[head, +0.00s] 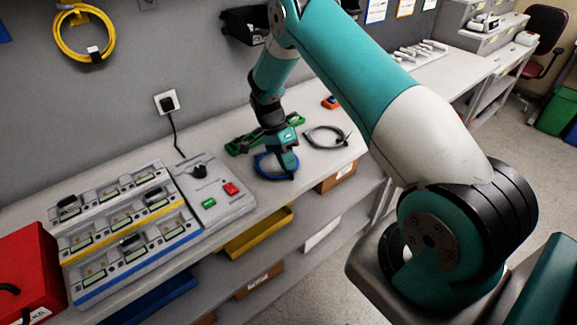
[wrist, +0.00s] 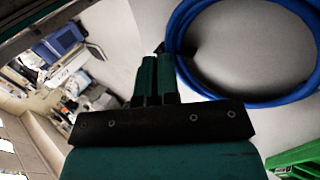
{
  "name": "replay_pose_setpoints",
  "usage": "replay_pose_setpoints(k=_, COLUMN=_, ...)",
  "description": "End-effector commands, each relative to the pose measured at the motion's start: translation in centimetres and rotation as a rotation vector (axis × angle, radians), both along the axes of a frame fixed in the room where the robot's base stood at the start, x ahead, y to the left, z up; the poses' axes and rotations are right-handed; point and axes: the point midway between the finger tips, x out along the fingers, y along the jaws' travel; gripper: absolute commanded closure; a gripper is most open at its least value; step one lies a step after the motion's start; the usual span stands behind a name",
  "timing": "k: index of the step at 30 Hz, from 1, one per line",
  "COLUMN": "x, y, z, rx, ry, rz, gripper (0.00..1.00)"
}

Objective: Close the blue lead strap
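The blue lead (head: 262,170) lies coiled on the bench under my gripper (head: 285,172). In the wrist view the blue coil (wrist: 181,20) fills the upper right as a ring. A small dark strap piece (wrist: 186,50) sits on the coil's left side, close to my fingertips. My gripper (wrist: 156,58) points down at the edge of the coil, and its two fingers are close together. I cannot tell whether the end of the strap is between them or only beside them.
A green tray-like piece (head: 243,145) lies just behind the coil; green also shows in the wrist view (wrist: 298,158).

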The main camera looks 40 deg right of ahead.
Motion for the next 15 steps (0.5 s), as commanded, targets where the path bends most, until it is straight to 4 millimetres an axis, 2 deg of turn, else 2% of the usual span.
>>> replay_pose_setpoints(k=15, x=0.18, y=0.04, z=-0.2, rx=-0.001, ry=0.081, rz=0.001, gripper=1.0)
